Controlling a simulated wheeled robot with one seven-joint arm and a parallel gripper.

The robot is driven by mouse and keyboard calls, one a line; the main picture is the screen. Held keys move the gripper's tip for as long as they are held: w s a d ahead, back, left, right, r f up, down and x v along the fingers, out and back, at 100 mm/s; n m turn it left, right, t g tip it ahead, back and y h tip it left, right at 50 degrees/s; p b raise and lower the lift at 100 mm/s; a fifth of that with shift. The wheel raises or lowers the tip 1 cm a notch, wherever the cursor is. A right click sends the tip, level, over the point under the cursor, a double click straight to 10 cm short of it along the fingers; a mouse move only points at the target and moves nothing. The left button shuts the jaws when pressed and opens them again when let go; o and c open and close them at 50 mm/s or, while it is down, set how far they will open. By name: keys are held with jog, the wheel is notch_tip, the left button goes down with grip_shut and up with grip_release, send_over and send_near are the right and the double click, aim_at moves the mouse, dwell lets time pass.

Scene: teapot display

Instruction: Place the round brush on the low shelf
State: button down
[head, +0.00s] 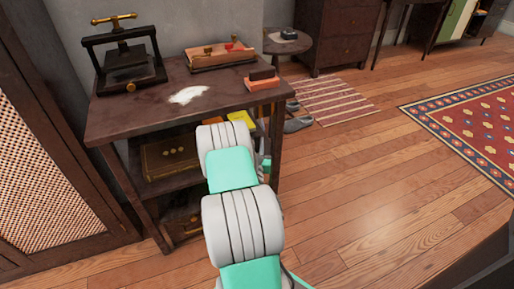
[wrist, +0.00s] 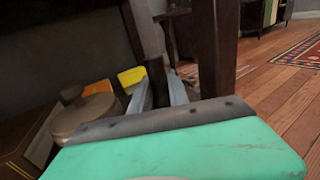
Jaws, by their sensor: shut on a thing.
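My gripper (wrist: 163,88) is shut on a dark piece, taken to be the round brush (wrist: 157,86). It shows only as a narrow dark shape between the two grey fingers, and its round form cannot be made out. In the head view my gripper is mostly hidden behind my arm, at the right side of the dark wooden table (head: 125,122). The low shelf (head: 160,204) is under the tabletop, partly covered by my arm. In the wrist view, dark table legs rise just beyond the fingers.
A round brown knobbed thing (wrist: 85,112) is left of my fingers, near yellow (wrist: 132,77) and orange sheets. A brass-knobbed box (head: 170,158) sits under the tabletop. A press (head: 125,60) and a brick-like block (head: 262,83) stand on top. Floor to the right is open.

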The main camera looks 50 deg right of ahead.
jog(key=c, duration=1.7)
grip_release()
jog(key=shift+f, duration=0.15)
jog(key=o, duration=0.4)
jog(key=shift+o, duration=0.2)
